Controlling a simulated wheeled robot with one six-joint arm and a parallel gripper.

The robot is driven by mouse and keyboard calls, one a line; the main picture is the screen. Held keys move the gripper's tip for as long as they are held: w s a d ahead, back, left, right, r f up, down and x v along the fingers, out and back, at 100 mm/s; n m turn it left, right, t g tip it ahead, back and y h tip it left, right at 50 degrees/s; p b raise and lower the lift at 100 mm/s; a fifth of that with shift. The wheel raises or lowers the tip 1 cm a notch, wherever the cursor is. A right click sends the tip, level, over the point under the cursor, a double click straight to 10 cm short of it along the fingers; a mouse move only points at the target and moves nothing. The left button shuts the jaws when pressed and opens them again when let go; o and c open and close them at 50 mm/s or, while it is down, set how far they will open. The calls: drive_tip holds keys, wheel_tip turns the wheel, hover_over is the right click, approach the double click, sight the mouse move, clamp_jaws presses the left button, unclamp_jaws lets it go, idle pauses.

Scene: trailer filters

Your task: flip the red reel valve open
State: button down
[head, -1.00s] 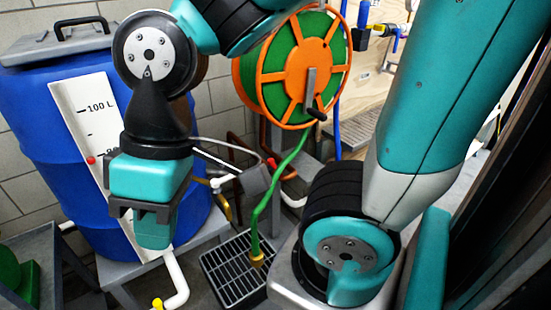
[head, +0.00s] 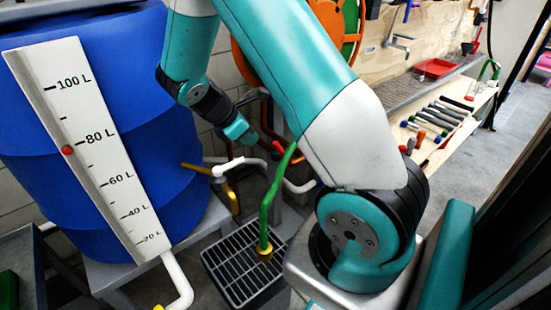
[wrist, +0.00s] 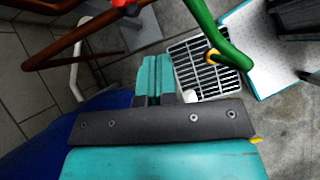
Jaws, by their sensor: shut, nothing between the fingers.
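A small red handle (head: 279,148), which looks like the reel valve, shows below the orange reel (head: 249,45), just left of my forearm. Its shape and lever position are too small to tell. In the wrist view a red part (wrist: 121,3) is cut off at the top edge, beyond and left of my fingertips. My gripper (head: 240,131) is shut and empty, up and left of the red handle and apart from it. In the wrist view the closed fingers (wrist: 153,66) point toward the upper middle. My arm hides much of the reel.
A blue barrel (head: 100,140) with a level gauge (head: 88,140) stands at left. The green hose (head: 271,200) hangs over a floor grate (head: 243,265). A workbench with tools (head: 440,118) is at right.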

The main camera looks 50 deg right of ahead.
sight(282, 151)
drive_tip(key=shift+n+g+h, duration=0.3)
drive_tip(key=shift+h, duration=0.1)
drive_tip(key=b+x, duration=0.1)
drive_tip(key=x, duration=1.1)
drive_tip(key=shift+w+d+r+b, duration=0.1)
drive_tip(key=shift+d+r+b, duration=0.2)
drive_tip(key=shift+b, duration=0.1)
drive_tip(key=shift+r+p, duration=0.1)
drive_tip(key=shift+p, duration=0.2)
